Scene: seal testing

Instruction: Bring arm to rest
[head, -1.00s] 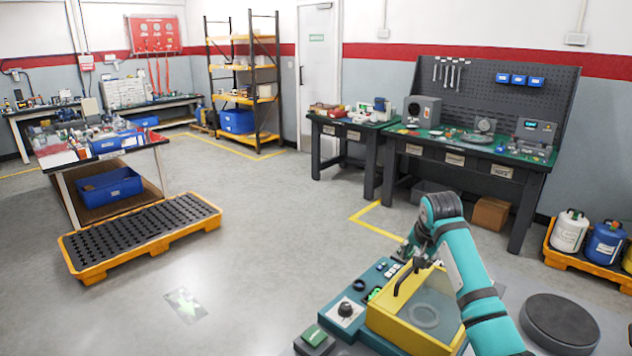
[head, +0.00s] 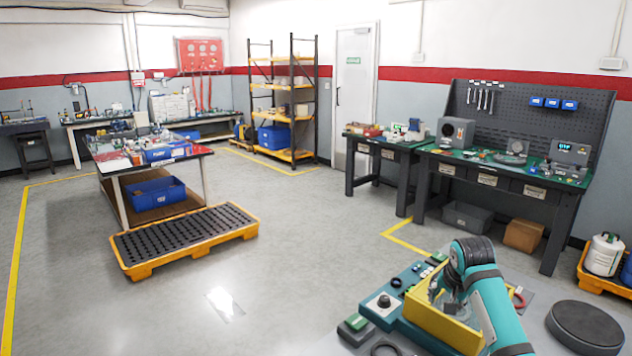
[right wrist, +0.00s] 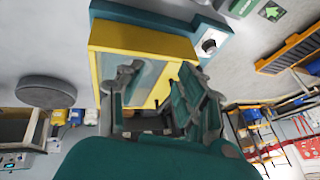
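My right arm, teal with dark joints, reaches in from the lower right of the head view. Its gripper (head: 452,300) hangs over the yellow box (head: 425,325) of the test machine and is partly hidden by the arm. In the right wrist view the two gripper fingers (right wrist: 160,82) stand apart with nothing seen held between them. The yellow box (right wrist: 145,40) with its clear panel lies beyond the fingers. I cannot tell whether the fingers touch it. My left gripper is not in view.
The teal machine base (head: 395,308) carries a dark knob (head: 383,301). A round dark stool or pad (head: 586,325) stands to the right. A workbench (head: 500,170) and an orange-edged black grate platform (head: 185,237) are farther off. Open floor (head: 290,240) lies between.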

